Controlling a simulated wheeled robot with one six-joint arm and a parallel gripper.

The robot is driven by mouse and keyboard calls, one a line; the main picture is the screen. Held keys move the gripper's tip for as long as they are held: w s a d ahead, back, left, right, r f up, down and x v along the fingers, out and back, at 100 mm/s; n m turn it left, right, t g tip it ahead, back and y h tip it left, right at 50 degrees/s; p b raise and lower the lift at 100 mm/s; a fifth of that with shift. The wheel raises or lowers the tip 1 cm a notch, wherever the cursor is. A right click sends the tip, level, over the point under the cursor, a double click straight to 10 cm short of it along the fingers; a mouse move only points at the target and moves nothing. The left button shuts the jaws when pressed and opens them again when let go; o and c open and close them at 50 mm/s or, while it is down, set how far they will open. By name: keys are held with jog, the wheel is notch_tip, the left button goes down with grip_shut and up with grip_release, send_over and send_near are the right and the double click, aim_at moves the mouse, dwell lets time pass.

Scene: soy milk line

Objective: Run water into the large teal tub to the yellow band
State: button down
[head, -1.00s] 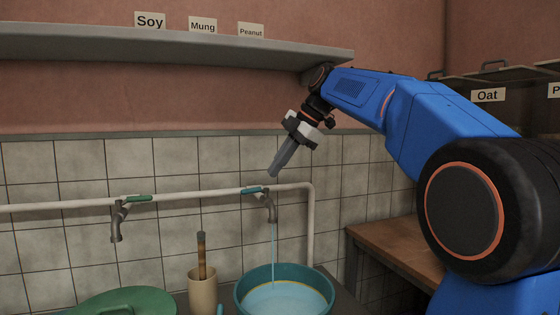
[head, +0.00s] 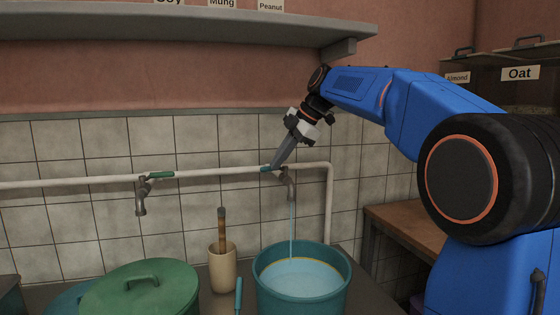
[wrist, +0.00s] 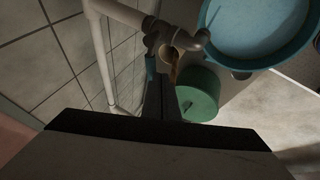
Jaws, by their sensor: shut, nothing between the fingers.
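The large teal tub (head: 303,296) stands below the right tap (head: 291,184). A thin stream of water (head: 292,225) runs from that tap into it. The water surface (head: 300,275) lies close to the yellow band (head: 312,262), which shows as a thin line along the back inner wall. My gripper (head: 273,168) is shut and empty, its tips at the tap's teal lever (head: 265,169); I cannot tell if they touch. In the wrist view the fingers (wrist: 160,97) are beside the lever (wrist: 150,66), with the tub (wrist: 268,60) at upper right.
A left tap (head: 141,195) with a green lever sits on the same white pipe. A green lidded tub (head: 150,293) and a beige cup (head: 222,270) with a wooden-handled tool stand left of the teal tub. A shelf (head: 200,30) runs above; a brown table (head: 405,225) is at right.

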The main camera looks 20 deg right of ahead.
jog(key=shift+w+a+m+t+h, duration=0.3)
jog(key=shift+w+a+m, duration=0.3)
